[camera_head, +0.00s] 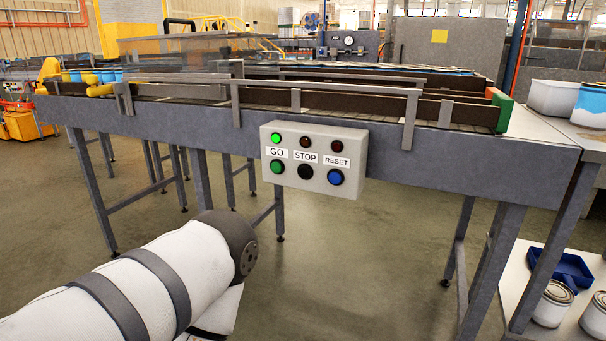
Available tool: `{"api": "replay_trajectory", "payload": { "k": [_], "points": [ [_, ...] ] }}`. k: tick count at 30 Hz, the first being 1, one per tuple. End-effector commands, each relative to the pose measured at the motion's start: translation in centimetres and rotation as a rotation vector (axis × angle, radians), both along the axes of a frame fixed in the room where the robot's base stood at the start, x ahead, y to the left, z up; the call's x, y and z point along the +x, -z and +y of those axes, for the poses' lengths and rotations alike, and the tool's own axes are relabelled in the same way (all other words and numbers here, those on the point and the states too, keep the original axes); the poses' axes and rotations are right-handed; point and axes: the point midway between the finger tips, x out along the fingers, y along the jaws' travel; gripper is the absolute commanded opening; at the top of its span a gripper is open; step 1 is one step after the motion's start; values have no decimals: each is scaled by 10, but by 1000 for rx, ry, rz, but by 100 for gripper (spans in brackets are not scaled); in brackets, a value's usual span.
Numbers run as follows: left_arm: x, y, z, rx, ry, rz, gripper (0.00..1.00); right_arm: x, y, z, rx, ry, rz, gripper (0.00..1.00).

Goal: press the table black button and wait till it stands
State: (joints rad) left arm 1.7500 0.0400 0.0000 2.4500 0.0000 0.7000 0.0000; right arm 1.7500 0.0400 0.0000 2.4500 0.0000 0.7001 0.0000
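A light grey control box (314,159) is fixed to the front side of the grey conveyor table (520,160). The black button (305,171) sits in the middle of its lower row, under the label STOP. A green button (277,166) under GO is to its left and a blue button (335,177) under RESET is to its right. The lamp above GO (276,138) glows green; the lamps above STOP (306,143) and RESET (333,146) are dark red. My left arm reaches in at the lower left, below and apart from the box. Neither gripper shows.
Metal guide rails (320,86) run along the table top. Blue and yellow items (90,78) stand at its far left end. White buckets (553,97) stand at the right, and cans (553,303) sit on a low shelf. The floor (340,260) before the table is clear.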

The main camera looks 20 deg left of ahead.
Motion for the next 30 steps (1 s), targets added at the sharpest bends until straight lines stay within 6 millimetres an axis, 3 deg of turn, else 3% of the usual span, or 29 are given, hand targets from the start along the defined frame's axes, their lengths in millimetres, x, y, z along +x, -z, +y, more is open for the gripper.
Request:
{"api": "replay_trajectory", "payload": {
  "k": [1, 3, 30],
  "points": [
    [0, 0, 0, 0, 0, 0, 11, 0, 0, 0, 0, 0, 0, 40],
    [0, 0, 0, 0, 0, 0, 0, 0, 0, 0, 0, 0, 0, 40],
    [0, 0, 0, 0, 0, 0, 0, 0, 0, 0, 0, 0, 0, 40]
  ]
}}
